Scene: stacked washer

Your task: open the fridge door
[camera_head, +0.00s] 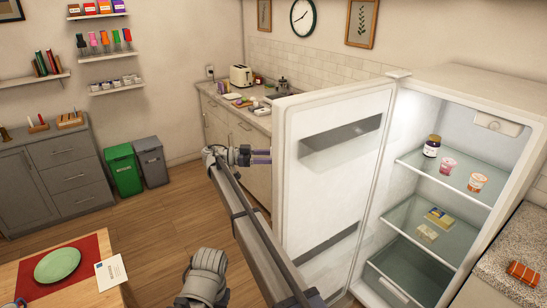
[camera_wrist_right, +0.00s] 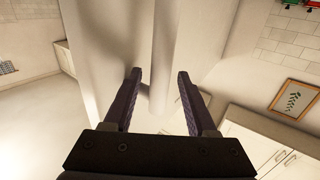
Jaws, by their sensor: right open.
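The white fridge (camera_head: 470,85) stands at the right with its door (camera_head: 335,170) swung wide open. The door's inner side with its shelf bars faces me, and its outer face is hidden. My right gripper (camera_head: 264,157) is at the left of the door, with its fingers pointing toward the door's free edge. In the right wrist view my right gripper (camera_wrist_right: 157,85) is open, with pale door surfaces (camera_wrist_right: 110,40) in front of and between the fingers. I cannot tell if they touch. My left gripper is not in view.
Inside the fridge, a dark jar (camera_head: 432,146), cups (camera_head: 477,182) and small packs (camera_head: 439,217) stand on glass shelves. A counter (camera_head: 235,125) is behind the door. A table with a green plate (camera_head: 57,264) is at the lower left.

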